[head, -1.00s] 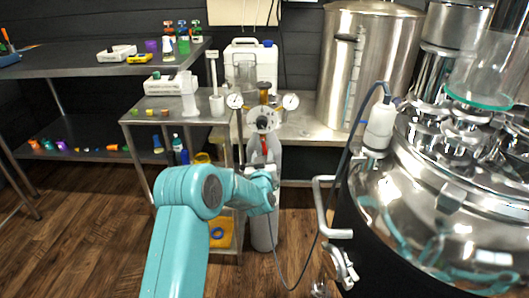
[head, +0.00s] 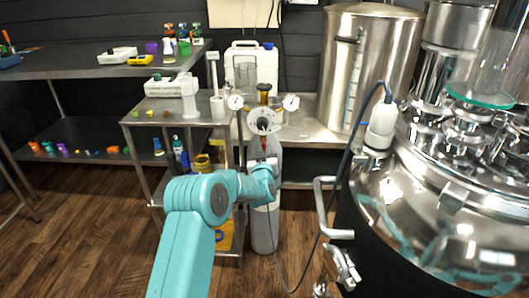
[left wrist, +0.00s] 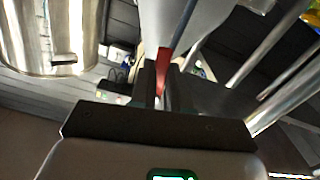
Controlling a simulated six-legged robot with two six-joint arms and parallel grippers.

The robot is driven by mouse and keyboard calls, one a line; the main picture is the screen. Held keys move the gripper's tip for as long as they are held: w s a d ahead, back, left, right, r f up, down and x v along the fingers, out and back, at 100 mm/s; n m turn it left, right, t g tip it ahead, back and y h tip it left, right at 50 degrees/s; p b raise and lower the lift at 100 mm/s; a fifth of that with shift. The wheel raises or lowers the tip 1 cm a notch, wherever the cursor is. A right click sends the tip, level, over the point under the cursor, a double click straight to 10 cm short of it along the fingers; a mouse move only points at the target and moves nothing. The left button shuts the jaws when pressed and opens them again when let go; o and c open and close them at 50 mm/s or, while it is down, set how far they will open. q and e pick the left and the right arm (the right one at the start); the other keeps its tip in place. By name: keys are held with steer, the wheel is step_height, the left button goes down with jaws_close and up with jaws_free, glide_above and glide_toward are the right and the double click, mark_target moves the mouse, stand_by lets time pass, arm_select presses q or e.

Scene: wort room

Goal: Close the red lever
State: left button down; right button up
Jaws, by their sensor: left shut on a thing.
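The red lever (head: 263,142) is at the top of a grey gas bottle (head: 264,228), just below the regulator with two white gauges. My left gripper (head: 266,163) is in front of the bottle's neck, at the lever. In the left wrist view the dark fingers (left wrist: 162,88) are shut on the red lever (left wrist: 163,66), which shows as a red strip between and beyond them. The lever's far end and pivot are partly hidden. My right gripper is in neither view.
A large shiny steel kettle (head: 450,210) with a pipe handle (head: 322,210) stands close on the right. A thin dark hose hangs between bottle and kettle. A steel shelf cart (head: 145,118) stands left of the bottle. The wooden floor at the lower left is clear.

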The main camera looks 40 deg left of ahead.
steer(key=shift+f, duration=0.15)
arm_select(q)
steer(key=shift+w+d+r+n+b, duration=0.3)
steer(key=shift+r+n+b, duration=0.25)
steer(key=shift+n+b, duration=1.9)
steer(key=shift+w+d+r+n+b, duration=0.3)
steer(key=shift+r+n+b, duration=0.2)
steer(key=shift+n+b, duration=1.95)
steer(key=shift+w+d+r+n+b, duration=0.25)
steer(key=shift+r+n+b, duration=0.3)
steer(key=shift+n+b, duration=1.85)
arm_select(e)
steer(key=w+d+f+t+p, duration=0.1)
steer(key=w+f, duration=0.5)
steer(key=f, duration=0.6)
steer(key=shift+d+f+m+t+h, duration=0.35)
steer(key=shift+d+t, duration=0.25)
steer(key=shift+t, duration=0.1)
arm_select(q)
steer(key=shift+r+n, duration=0.1)
steer(key=shift+n, duration=0.6)
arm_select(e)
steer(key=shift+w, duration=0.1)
arm_select(q)
steer(key=c, duration=1.1)
jaws_free()
steer(key=shift+d, duration=0.15)
